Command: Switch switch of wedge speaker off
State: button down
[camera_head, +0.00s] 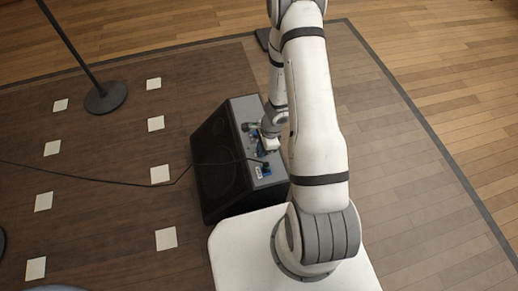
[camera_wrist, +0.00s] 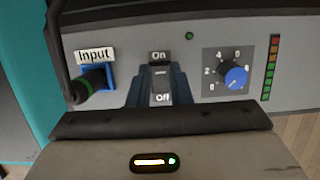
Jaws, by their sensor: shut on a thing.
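The wedge speaker (camera_head: 216,165) stands on the dark floor in the head view, its grey control panel facing my arm. In the wrist view the panel (camera_wrist: 120,20) fills the upper part. In the head view my wrist covers part of the panel.
A blue input socket (camera_wrist: 97,78) with a plugged cable is left of the switch. A blue knob (camera_wrist: 236,76) and a coloured level strip (camera_wrist: 270,67) are to the right. A small green light (camera_wrist: 189,36) is above. A black cable (camera_head: 130,180) crosses the floor.

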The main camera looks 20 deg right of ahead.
jog(key=c, duration=1.3)
grip_release()
jog(key=p+v, duration=0.4)
jog(key=v, duration=0.3)
jog(key=shift+d+r+p, duration=0.1)
jog(key=shift+r+p, duration=0.25)
jog(key=shift+p, duration=0.05)
